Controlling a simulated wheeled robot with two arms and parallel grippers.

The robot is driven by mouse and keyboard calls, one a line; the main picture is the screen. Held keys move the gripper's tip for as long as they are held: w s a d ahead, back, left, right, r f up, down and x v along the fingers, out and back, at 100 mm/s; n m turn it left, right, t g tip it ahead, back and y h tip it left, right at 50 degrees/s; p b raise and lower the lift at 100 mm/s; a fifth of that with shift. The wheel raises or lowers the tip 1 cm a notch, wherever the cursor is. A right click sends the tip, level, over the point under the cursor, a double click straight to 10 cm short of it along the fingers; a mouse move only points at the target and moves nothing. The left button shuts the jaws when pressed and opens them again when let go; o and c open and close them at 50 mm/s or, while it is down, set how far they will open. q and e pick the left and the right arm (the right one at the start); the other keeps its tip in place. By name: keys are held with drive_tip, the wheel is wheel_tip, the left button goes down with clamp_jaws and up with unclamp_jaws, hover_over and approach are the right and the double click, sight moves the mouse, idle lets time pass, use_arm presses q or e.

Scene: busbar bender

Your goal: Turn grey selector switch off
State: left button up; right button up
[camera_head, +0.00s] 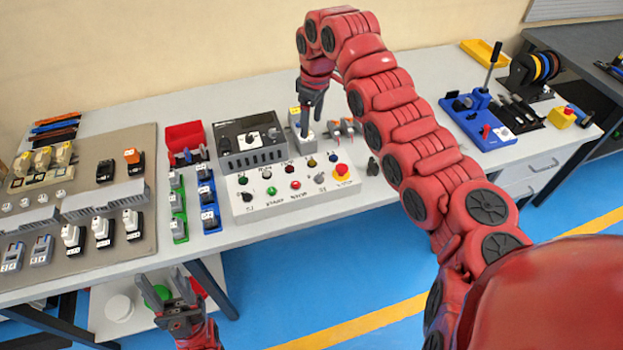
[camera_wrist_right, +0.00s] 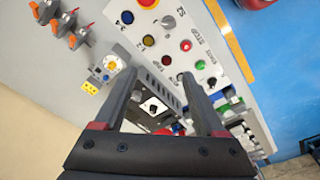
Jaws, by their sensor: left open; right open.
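The control panel (camera_head: 290,201) is a light box with coloured lamps, buttons and knobs. The grey selector switch (camera_head: 319,178) sits at its right front, beside the red emergency stop on yellow (camera_head: 342,173). In the right wrist view the grey switch (camera_wrist_right: 167,20) is near the top, beyond my fingertips; its exact knob angle is too small to tell. A black selector (camera_head: 247,197) is at the panel's front left. My right gripper (camera_head: 306,128) is open, pointing down behind the panel; its fingers (camera_wrist_right: 160,78) hold nothing. My left gripper (camera_head: 176,279) is open and empty in front of the table.
A black power unit (camera_head: 249,136) stands behind the panel. Orange-handled parts (camera_head: 343,127) lie right of my right gripper. Green and blue racks (camera_head: 208,197) stand left of the panel. A blue bender (camera_head: 478,120) is at the right. Table space right of the panel is mostly clear.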

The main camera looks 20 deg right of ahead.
sight(319, 177)
drive_tip(key=shift+g+h, duration=0.3)
drive_tip(key=shift+g, duration=0.2)
drive_tip(key=f+p, duration=0.1)
drive_tip(key=f, duration=0.4)
drive_tip(key=s+f+p, duration=0.1)
drive_tip(key=f, duration=0.5)
drive_tip(key=s+d+f+p, duration=0.1)
drive_tip(key=f, duration=0.5)
drive_tip(key=shift+s+p, duration=0.25)
drive_tip(key=shift+p, duration=0.1)
clamp_jaws()
